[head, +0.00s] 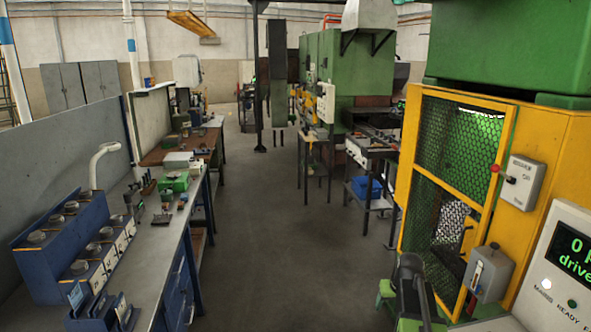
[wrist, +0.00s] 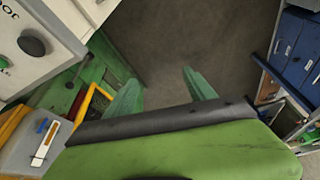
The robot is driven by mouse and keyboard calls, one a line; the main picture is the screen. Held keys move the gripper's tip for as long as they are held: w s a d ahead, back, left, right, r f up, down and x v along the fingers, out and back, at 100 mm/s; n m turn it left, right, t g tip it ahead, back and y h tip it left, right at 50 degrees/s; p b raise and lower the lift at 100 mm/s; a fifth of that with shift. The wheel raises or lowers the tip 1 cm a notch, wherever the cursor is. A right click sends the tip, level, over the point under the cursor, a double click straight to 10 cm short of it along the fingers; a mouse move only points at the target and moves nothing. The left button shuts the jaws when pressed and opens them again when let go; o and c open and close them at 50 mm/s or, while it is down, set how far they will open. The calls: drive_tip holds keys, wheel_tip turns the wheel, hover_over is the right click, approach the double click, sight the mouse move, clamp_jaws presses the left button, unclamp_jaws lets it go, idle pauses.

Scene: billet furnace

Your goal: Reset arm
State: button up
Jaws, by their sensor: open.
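My gripper (wrist: 163,88) shows in the wrist view with its two green fingers spread apart. Nothing is between them; bare grey floor lies beyond. The black and green gripper body fills the lower part of that view. In the head view, a dark and green part of my arm stands at the bottom, right of centre, in front of the yellow-framed machine. The fingertips cannot be made out clearly there.
The yellow mesh guard (head: 460,150) and grey switch box (head: 521,183) stand at right, beside a white display panel (head: 565,255). At left is a workbench (head: 165,240) with a blue rack (head: 75,245). The floor aisle (head: 285,235) between is clear.

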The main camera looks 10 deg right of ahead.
drive_tip(key=a+f+n+b, duration=0.1)
drive_tip(key=a+f, duration=0.1)
drive_tip(key=a, duration=0.6)
drive_tip(key=a+f+n+b, duration=0.1)
drive_tip(key=a+f+b, duration=0.15)
drive_tip(key=a, duration=0.55)
drive_tip(key=s+a+f+g+b, duration=0.1)
drive_tip(key=s+a+f+g, duration=0.1)
drive_tip(key=s+a, duration=0.9)
drive_tip(key=shift+s+a+f+g+y, duration=0.2)
drive_tip(key=shift+f+g+y, duration=0.2)
drive_tip(key=shift+g, duration=0.5)
drive_tip(key=shift+c, duration=0.4)
